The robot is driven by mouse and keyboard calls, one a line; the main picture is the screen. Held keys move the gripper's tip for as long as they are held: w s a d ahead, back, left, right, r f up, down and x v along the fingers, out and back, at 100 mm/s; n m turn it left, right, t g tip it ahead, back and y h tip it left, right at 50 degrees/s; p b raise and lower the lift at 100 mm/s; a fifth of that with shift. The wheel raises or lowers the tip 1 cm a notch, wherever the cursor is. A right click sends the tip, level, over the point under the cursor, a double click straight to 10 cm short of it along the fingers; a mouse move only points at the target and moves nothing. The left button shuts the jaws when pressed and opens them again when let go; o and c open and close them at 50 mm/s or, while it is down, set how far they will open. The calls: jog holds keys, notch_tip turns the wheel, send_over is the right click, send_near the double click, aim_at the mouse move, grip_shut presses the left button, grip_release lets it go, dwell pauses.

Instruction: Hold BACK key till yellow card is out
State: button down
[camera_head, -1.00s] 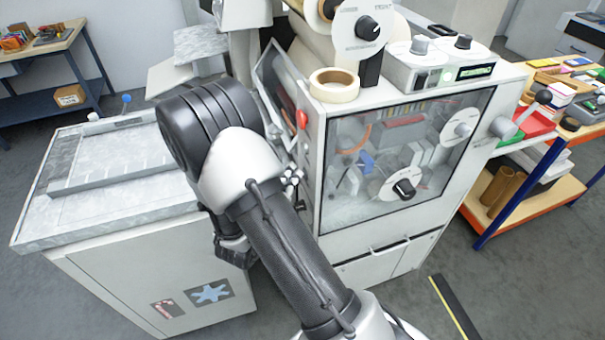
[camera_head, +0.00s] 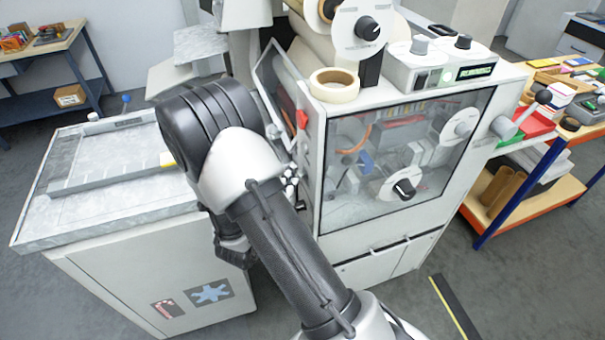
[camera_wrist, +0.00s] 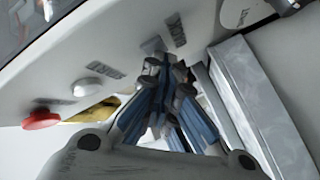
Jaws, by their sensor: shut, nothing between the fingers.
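My gripper (camera_wrist: 165,68) is shut and empty in the wrist view. Its fingertips are at a grey square key (camera_wrist: 151,46) on the machine's pale panel, beside a dark label that seems to read BACK. I cannot tell how far the key is pressed. A yellow piece (camera_wrist: 95,109), likely the yellow card, shows past the panel's lower edge, partly hidden by the gripper.
The panel also has a white button (camera_wrist: 87,87) and a red button (camera_wrist: 42,120). The machine's clear window (camera_head: 400,160) faces right of my arm. A grey bed (camera_head: 120,205) stands left. A shelf cart (camera_head: 530,190) stands at right, with open floor between.

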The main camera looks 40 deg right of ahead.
jog(key=shift+a, duration=0.1)
dwell(0.5)
jog(key=shift+w+a, duration=0.2)
jog(key=shift+a, duration=0.5)
jog(key=a, duration=0.2)
jog(key=w+a, duration=0.1)
jog(key=a, duration=0.1)
jog(key=shift+w+a+p, duration=0.2)
jog(key=shift+a+p, duration=0.1)
jog(key=shift+a, duration=0.1)
